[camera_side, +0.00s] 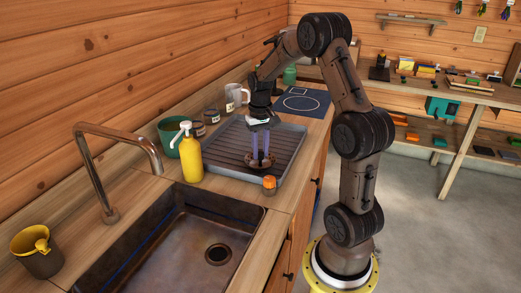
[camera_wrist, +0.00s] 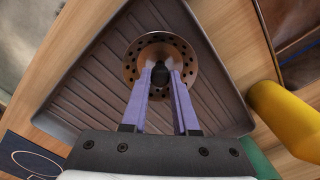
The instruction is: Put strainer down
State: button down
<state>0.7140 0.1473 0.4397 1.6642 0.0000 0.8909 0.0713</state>
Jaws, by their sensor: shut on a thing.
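The strainer (camera_wrist: 140,61) is a round copper-coloured disc with holes around its rim and a dark knob in the middle. My gripper (camera_wrist: 160,75) has two purple fingers, shut on the knob from above. I cannot tell whether the strainer touches the ribs. The sink (camera_side: 165,245), with a dark round drain opening (camera_side: 217,254), lies in front of the drainboard.
Jars and a grey mug (camera_side: 236,94) stand behind. The faucet (camera_side: 95,170) arches over the sink.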

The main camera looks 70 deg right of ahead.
aim_at(260, 153)
jog(key=c, duration=0.7)
grip_release()
jog(key=shift+f, duration=0.1)
notch_tip(260, 153, up, 12)
jog(key=s+a+r+n+t+h, duration=0.1)
jog(key=s+a+r+n, duration=0.1)
jog(key=a, duration=0.6)
jog(key=s+a+r+n+t, duration=0.1)
jog(key=a+r+n, duration=0.15)
jog(key=a, duration=0.45)
jog(key=shift+s+a+f+n+t+y, duration=0.15)
jog(key=shift+s+a+f+n+t, duration=0.5)
jog(key=shift+s+a, duration=1.15)
jog(key=shift+s+a+f+n+t+y, duration=0.2)
jog(key=shift+s+a+f+n+t, duration=0.5)
jog(key=shift+s+a, duration=1.1)
jog(key=shift+s+a+f+n+t+y, duration=0.2)
jog(key=shift+s+a+n+t, duration=0.5)
jog(key=shift+s+a, duration=1.1)
jog(key=shift+w+a+g, duration=0.1)
jog(key=shift+g, duration=0.15)
